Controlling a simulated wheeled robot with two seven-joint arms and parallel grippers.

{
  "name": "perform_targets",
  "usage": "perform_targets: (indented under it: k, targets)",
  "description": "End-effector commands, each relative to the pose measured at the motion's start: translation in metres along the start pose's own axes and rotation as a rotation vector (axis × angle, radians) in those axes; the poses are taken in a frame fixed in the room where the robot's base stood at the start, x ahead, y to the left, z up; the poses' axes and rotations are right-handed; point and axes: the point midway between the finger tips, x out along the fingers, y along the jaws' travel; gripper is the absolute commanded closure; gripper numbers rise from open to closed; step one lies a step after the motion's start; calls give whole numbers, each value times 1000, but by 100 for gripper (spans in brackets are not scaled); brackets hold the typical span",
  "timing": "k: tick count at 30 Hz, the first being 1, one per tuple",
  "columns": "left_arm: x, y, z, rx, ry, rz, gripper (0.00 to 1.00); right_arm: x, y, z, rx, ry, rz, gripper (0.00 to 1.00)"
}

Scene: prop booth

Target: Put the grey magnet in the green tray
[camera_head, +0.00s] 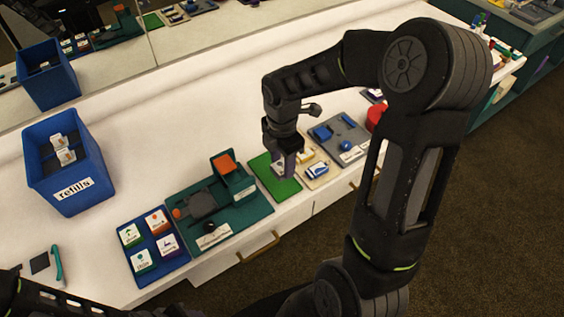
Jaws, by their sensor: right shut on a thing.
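The green tray (264,179) is a flat bright green rectangle near the counter's front edge, at the middle of the view. My right gripper (286,172) points down over its right part and is shut on a small greyish piece, which looks like the grey magnet (277,167). The fingers and wrist hide most of the piece. I cannot tell whether it touches the tray. My left gripper is out of view; only dark parts of my left arm show at the bottom left.
A teal board (245,214) with an orange-topped block stands left of the green tray. A beige tray (318,182) and a grey tray (350,153) lie to its right. A blue card board (146,269) and blue refills bin (92,192) stand left. White counter behind is clear.

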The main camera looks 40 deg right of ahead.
Motion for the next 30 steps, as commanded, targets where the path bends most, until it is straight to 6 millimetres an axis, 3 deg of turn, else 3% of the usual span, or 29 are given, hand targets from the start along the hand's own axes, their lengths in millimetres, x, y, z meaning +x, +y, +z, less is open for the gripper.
perform_targets:
  k: [11,30]
  targets:
    - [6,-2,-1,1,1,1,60,8,0,0,2,0,0,100]
    - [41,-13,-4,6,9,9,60,57,0,0,3,0,-1,100]
